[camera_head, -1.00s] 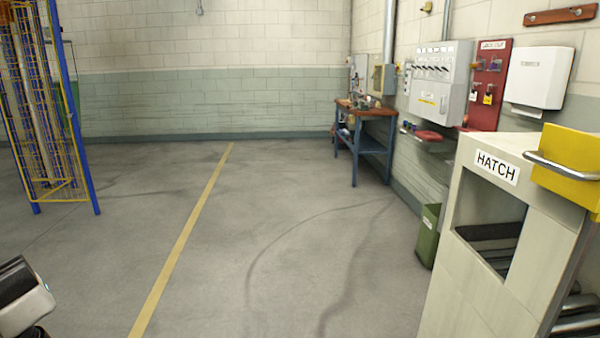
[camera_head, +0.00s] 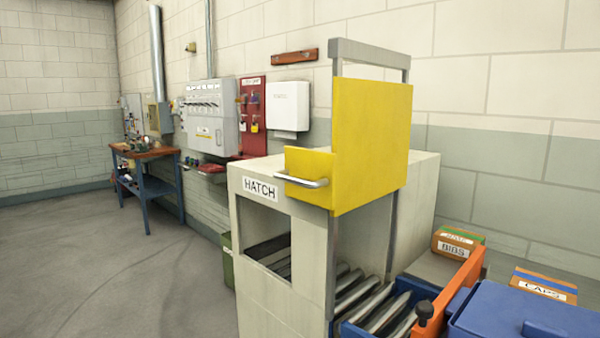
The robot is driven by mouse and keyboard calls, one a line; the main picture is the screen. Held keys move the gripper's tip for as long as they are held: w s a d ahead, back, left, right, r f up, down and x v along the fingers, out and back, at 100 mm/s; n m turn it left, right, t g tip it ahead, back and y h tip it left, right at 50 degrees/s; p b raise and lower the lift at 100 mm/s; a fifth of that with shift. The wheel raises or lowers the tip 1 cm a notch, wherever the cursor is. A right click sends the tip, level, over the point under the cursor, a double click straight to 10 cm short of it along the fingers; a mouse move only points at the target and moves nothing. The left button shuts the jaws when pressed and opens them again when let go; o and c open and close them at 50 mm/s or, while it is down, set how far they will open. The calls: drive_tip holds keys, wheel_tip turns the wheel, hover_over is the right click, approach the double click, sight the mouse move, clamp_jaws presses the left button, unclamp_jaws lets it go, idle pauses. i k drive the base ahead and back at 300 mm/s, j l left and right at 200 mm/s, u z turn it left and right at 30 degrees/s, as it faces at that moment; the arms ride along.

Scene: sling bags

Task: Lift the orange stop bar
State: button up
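An orange bar (camera_head: 455,292), which looks like the stop bar, stands at the lower right in the head view. It runs slantwise across the end of a roller conveyor (camera_head: 368,300), beside a blue bin (camera_head: 515,318). A black knob (camera_head: 424,312) shows at its near end. Its lower part is cut off by the frame edge or hidden. My gripper is not in view.
A pale cabinet marked HATCH (camera_head: 300,275) with a raised yellow door (camera_head: 370,145) and metal handle stands left of the bar. Boxes labelled BIBS (camera_head: 455,243) and CAPS (camera_head: 543,287) are behind. Floor (camera_head: 110,275) is clear at left, before a workbench (camera_head: 145,180).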

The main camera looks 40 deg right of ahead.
sight(432, 321)
drive_tip(key=z, duration=1.95)
drive_tip(key=k+l+u, duration=0.1)
drive_tip(key=u, duration=0.2)
